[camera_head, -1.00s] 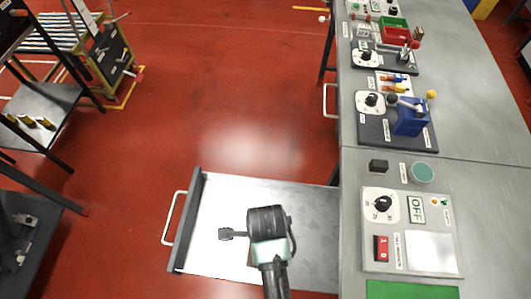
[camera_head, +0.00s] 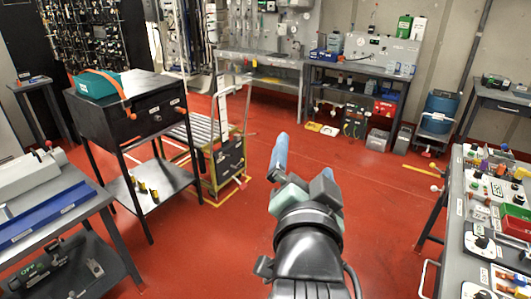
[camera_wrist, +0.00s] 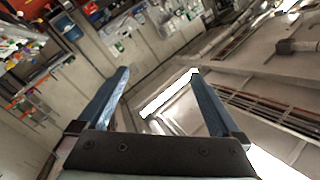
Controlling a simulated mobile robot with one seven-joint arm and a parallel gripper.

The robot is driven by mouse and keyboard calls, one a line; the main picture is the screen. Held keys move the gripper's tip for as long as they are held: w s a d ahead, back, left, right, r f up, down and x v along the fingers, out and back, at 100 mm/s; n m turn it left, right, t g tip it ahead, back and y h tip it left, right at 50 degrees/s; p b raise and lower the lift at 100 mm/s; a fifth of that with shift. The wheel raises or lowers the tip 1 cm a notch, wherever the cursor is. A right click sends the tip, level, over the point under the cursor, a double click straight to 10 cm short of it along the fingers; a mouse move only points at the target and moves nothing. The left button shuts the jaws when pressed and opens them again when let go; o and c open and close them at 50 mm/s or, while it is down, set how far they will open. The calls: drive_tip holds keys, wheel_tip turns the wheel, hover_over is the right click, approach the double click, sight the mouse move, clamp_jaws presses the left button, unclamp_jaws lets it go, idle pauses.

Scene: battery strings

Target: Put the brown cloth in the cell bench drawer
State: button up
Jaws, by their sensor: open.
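The brown cloth is not seen in either view now. The open drawer is out of the head view now, so I cannot tell what lies in it. My gripper (camera_head: 300,172) is raised over the open floor in the head view, its blue fingers pointing up and away from me. In the wrist view my gripper (camera_wrist: 157,75) is open, with nothing between its two fingers, and it faces the far wall and ceiling.
A grey bench (camera_head: 452,215) with devices runs along the right, a pale handle (camera_head: 424,278) on its side. A black drawer cabinet (camera_head: 135,112) carrying a teal case (camera_head: 97,84) stands left, beside a yellow-framed roller cart (camera_head: 222,165). Red floor (camera_head: 385,195) is clear between.

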drive_tip(key=s+a+r+n+t, duration=0.2)
drive_tip(key=s+r+n+t, duration=0.1)
drive_tip(key=r, duration=0.6)
drive_tip(key=s+a+r+n+t+y, duration=0.1)
drive_tip(key=s+a+r+n+t, duration=0.1)
drive_tip(key=s+r, duration=0.4)
drive_tip(key=s+a+r+n+t+y, duration=0.1)
drive_tip(key=s+r+n+t, duration=0.3)
drive_tip(key=r, duration=0.7)
drive_tip(key=shift+s+a+r+t, duration=0.3)
drive_tip(key=shift+a+r+t, duration=0.1)
drive_tip(key=shift+a+t, duration=0.15)
